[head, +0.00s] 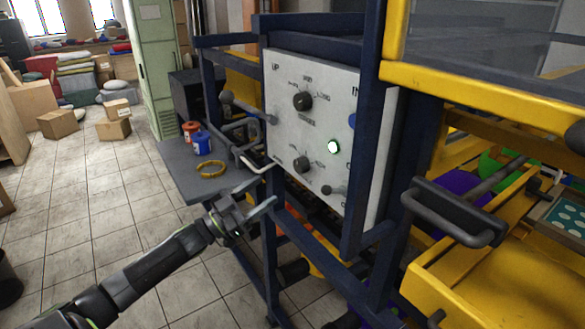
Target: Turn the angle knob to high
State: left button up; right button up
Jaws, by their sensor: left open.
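A white control panel (277,128) on a dark blue frame carries two black round knobs. The upper knob (302,101) has small labels around it, one resembling "LONG". The lower knob (301,165) has labels too small to read, so I cannot tell its setting or confirm from its lettering that it is the angle knob. My left gripper (262,195) is open and empty. It shows below and left of the lower knob, apart from it, in front of the frame's lower left part. My right gripper is not in view.
A lit white-green button (333,147) and a small lever (333,190) are on the panel. A bent light handle (256,166) juts out near my gripper. A grey side table (186,183) holds blue and red containers and a yellow ring. A yellow machine frame stands right.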

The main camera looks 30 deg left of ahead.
aim_at(297, 168)
pick_arm(q)
jog(key=p+x, duration=0.2)
jog(key=x, duration=0.6)
jog(key=shift+w+d+r+p, duration=0.15)
jog(key=shift+w+r+p, duration=0.1)
jog(key=shift+p, duration=0.15)
jog(key=shift+w+d+r, duration=0.1)
jog(key=shift+w+d, duration=0.15)
jog(key=shift+w, duration=0.2)
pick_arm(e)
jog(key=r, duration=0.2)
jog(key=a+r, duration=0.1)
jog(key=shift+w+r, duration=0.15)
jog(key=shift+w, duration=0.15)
pick_arm(q)
jog(key=shift+c, duration=0.6)
jog(key=c, duration=0.9)
jog(key=shift+o, duration=0.2)
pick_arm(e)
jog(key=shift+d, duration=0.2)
